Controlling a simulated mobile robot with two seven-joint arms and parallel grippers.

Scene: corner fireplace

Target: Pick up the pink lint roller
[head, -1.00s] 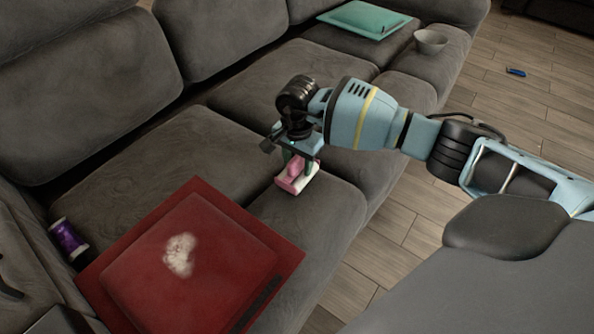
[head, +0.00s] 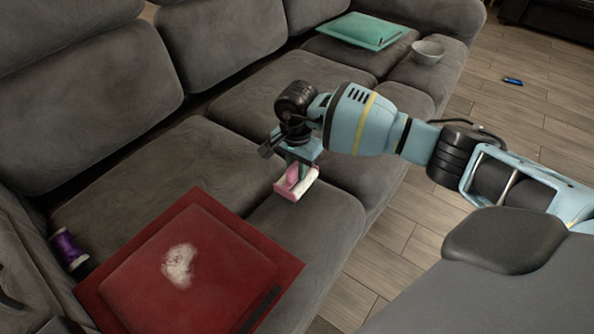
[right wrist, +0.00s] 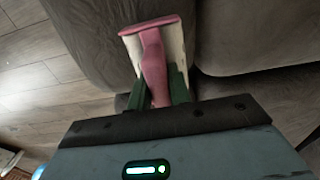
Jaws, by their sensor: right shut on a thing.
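The pink and white lint roller (head: 296,184) is at my right gripper (head: 297,166), over the grey sofa seat in the head view. In the right wrist view, my right gripper's green fingers (right wrist: 160,90) are shut on the pink handle of the lint roller (right wrist: 153,52). Its head points away from the gripper. I cannot tell for sure whether the roller still touches the cushion. My left gripper is not in view.
A red cushion (head: 215,268) with a patch of white lint lies on the sofa (head: 140,165). A purple spool-like object (head: 67,250) is at the left. A teal cushion (head: 362,30) and a grey bowl (head: 428,52) are at the back. A blue object (head: 513,81) lies on the wooden floor.

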